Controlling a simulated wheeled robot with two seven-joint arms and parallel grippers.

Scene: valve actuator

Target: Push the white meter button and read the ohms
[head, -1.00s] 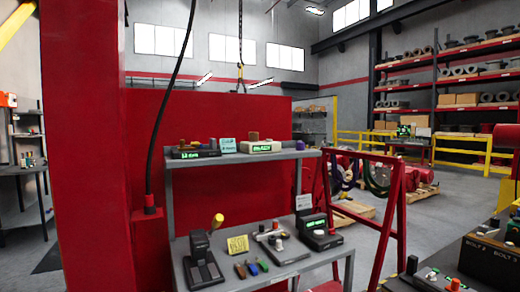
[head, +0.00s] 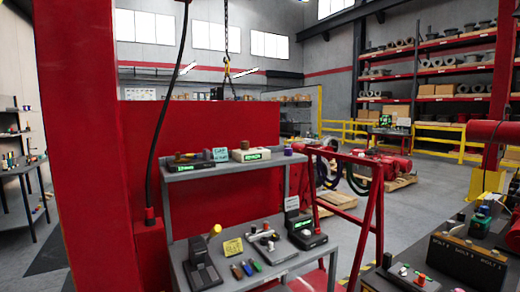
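Several small boxes with green displays stand on the grey bench unit. A black box (head: 306,239) with a lit green display and a pale knob or button on top stands at the right of the lower top. On the upper shelf are a cream box (head: 250,155) with a green display and a dark box (head: 190,161) with a green display. The readings are too small to read. I cannot tell for sure which one is the meter. Neither of my grippers shows.
The lower grey bench top (head: 225,275) also holds a black stand with a yellow knob (head: 202,258), a yellow note (head: 233,246) and small coloured tools. A red frame (head: 375,210) stands right of it. A dark bench (head: 420,284) with several devices fills the lower right.

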